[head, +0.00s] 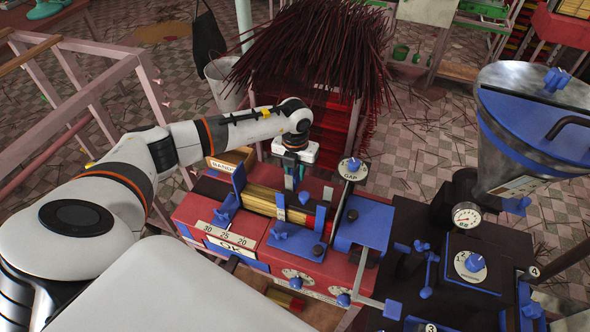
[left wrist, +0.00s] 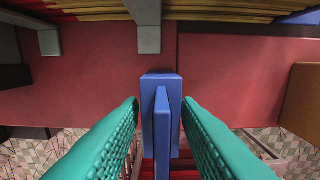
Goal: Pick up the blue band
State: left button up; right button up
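The blue band shows in the left wrist view as a blue piece (left wrist: 149,90) with a raised upright fin, at the edge of a red surface. My left gripper (left wrist: 160,104) is open, its two green ridged fingers on either side of the blue piece. A gap shows between each finger and the piece. In the head view my left gripper (head: 293,178) points down at the far edge of the red machine, and I cannot make out the blue piece there. My right gripper is not in view.
The red machine (head: 190,209) has a trough of yellow-brown sticks (head: 263,198) with blue clamps close to the gripper. A rack piled with dark incense sticks (head: 310,45) stands behind. A metal hopper (head: 535,125) is at right.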

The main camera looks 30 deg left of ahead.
pick_arm(q)
jog(key=shift+f, duration=0.3)
grip_shut()
